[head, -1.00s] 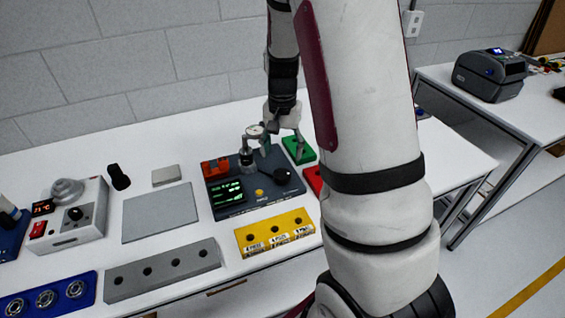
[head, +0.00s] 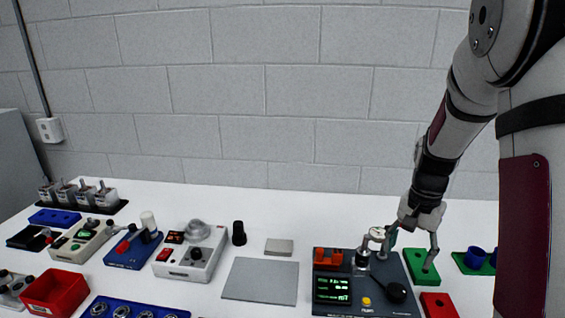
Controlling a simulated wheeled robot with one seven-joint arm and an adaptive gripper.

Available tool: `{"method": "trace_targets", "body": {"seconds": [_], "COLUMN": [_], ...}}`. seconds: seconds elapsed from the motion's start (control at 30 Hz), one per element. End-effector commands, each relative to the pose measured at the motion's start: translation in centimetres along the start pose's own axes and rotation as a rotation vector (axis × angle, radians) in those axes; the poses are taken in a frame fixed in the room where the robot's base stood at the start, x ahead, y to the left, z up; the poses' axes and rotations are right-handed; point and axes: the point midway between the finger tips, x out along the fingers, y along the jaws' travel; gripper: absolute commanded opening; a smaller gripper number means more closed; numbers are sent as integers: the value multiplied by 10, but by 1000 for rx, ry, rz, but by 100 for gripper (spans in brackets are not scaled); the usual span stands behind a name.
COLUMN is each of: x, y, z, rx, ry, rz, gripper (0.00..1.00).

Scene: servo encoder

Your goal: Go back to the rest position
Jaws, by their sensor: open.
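My gripper (head: 408,246) is at the right of the head view, pointing down over the back right of the dark grey test device (head: 365,296). Its fingers are apart. The left finger is close to a round silver-topped part (head: 377,235) on the device; I cannot tell if they touch. The right finger is in front of the green block (head: 421,267).
A red block (head: 438,305) lies at front right. A grey control box (head: 191,252) and red bin (head: 55,291) stand further left. The table's back strip is clear.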

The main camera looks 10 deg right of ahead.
Motion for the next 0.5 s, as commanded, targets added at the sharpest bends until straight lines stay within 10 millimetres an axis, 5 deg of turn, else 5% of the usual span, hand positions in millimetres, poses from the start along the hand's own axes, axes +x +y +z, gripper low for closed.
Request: {"method": "trace_targets", "body": {"seconds": [0.17, 0.5], "x": [-33, -120], "y": [-10, -14], "z": [25, 119], "rx": [-88, -414], "ry": [26, 139], "rz": [-50, -170], "gripper": [63, 63]}}
